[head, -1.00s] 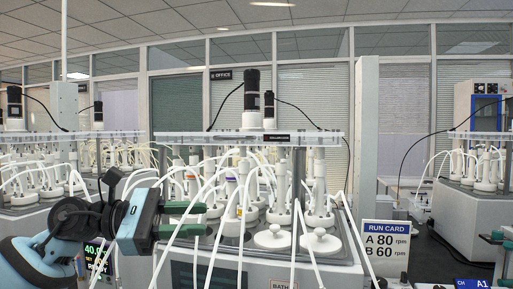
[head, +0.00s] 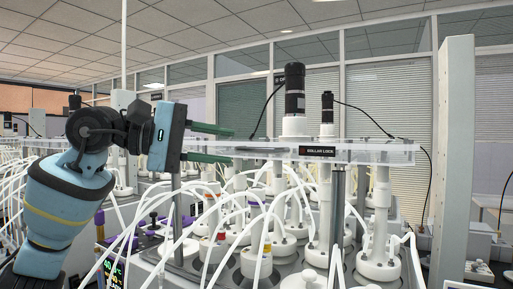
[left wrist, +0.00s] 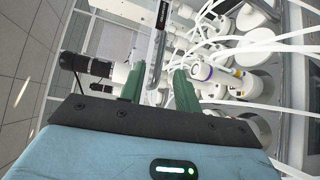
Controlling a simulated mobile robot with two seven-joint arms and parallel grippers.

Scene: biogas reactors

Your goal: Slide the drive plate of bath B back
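The drive plate (head: 375,150) is a clear, level plate above the nearest bath, with a black "COLLAR LOCK" label (head: 318,151) on its front edge. No bath letter is readable now. My left gripper (head: 232,146) is at the plate's left end, with one green finger above plate height and one below. The fingers are apart; contact with the plate cannot be told. In the left wrist view the open fingers (left wrist: 160,88) have a narrow edge-on strip between and beyond them, seemingly the plate. My right gripper is not in view.
A black-and-white motor (head: 294,100) and a smaller black-topped post (head: 327,108) with a cable rise from the plate. White-lidded vessels (head: 378,265) and many looping white tubes crowd below it. A grey pillar (head: 453,160) stands at the right.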

